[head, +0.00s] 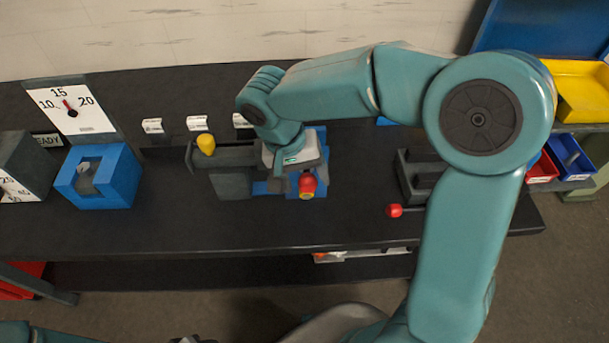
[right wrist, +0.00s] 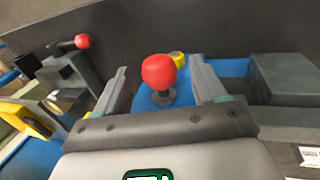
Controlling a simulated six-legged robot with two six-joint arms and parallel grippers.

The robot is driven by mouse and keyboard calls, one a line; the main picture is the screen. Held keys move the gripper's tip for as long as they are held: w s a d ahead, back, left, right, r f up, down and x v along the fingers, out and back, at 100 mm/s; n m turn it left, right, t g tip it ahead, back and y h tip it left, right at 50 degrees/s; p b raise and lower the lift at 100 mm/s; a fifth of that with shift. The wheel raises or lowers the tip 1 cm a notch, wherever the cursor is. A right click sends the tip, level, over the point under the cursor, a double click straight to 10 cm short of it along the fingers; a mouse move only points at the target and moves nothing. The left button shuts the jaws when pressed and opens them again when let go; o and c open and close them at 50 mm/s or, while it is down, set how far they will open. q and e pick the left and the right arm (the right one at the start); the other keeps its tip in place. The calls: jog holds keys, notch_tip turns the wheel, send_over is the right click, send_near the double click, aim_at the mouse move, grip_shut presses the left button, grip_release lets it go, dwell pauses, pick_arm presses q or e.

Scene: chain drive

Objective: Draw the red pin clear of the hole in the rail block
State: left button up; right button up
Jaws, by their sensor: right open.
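A red ball-headed pin (head: 308,184) stands at the blue base (head: 320,158) in the middle of the bench, just under my right gripper (head: 293,176). In the right wrist view the red pin (right wrist: 158,70) shows a round head above a short grey stem and collar. My right gripper (right wrist: 158,82) is open, with one finger on each side of the head and a visible gap to both. The rail block's hole is hidden, so I cannot tell how deep the pin sits. My left gripper is not in view.
A yellow knob (head: 206,145) tops the grey block to the left. Another red ball (head: 394,210) ends a rod by the dark grey block at right. A blue box (head: 118,178) and dial (head: 72,108) stand at left. The bench front is clear.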

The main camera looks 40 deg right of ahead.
jog(key=shift+f, duration=0.15)
jog(key=shift+s+d, duration=0.15)
jog(key=shift+s, duration=0.05)
jog(key=shift+c, duration=0.7)
jog(key=shift+w, duration=0.15)
grip_shut()
jog(key=s+a+b, duration=0.2)
jog(key=s+a, duration=0.6)
jog(key=s, duration=0.4)
jog(key=shift+s+b, duration=0.3)
jog(key=shift+s, duration=0.1)
dwell(0.3)
